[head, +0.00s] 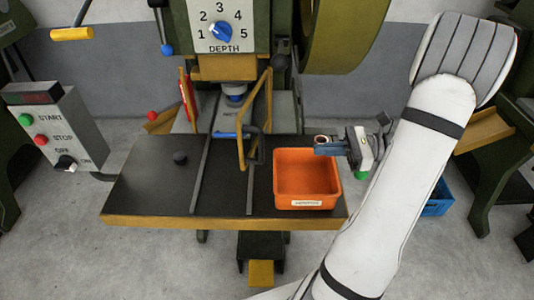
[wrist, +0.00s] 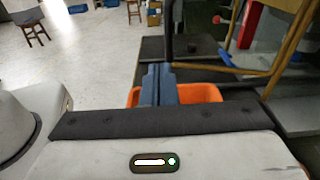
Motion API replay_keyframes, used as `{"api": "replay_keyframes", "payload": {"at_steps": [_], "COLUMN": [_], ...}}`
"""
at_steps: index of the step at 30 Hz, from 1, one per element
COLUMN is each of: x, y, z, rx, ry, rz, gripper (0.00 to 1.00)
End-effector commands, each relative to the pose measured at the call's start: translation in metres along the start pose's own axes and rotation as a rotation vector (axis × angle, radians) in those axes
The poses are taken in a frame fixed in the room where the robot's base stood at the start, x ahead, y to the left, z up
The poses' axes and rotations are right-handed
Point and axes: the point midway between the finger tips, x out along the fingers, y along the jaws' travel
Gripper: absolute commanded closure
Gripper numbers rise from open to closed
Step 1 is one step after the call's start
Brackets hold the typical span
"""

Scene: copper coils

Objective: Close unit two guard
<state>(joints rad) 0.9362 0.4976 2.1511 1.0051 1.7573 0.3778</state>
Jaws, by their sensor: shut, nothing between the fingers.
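The press's yellow-framed guard (head: 241,152) stands at the middle of the head view. It is swung out at an angle toward the front, leaving the space under the press head open on its left. A dark handle (head: 261,147) is on its front edge. In the wrist view its yellow frame (wrist: 222,69) crosses the upper right. My gripper (head: 318,148) is shut and empty above the orange bin, to the right of the guard and apart from it. The shut blue fingers also show in the wrist view (wrist: 158,72). No unit number is legible.
The orange bin (head: 306,203) sits on the right of the black table (head: 150,190). A control box (head: 60,130) with START and STOP buttons stands left. A depth dial (head: 221,31) is on the press. A red-edged part (head: 186,95) stands left of the die area.

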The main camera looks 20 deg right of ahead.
Motion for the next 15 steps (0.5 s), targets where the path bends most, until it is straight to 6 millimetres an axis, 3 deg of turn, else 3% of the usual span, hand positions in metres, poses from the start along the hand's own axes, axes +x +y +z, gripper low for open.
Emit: {"api": "replay_keyframes", "payload": {"at_steps": [3, 6, 11, 15], "x": [-0.015, -0.015, 0.009, 0.040], "y": [-0.009, -0.011, -0.012, -0.014], "z": [-0.008, -0.007, -0.005, -0.003], "rx": [0.033, 0.039, 0.039, 0.039], "ry": [-0.062, -0.077, -0.076, -0.075], "rz": [-0.062, -0.073, -0.062, -0.057], "gripper": [1.00, 1.00, 1.00, 1.00]}}
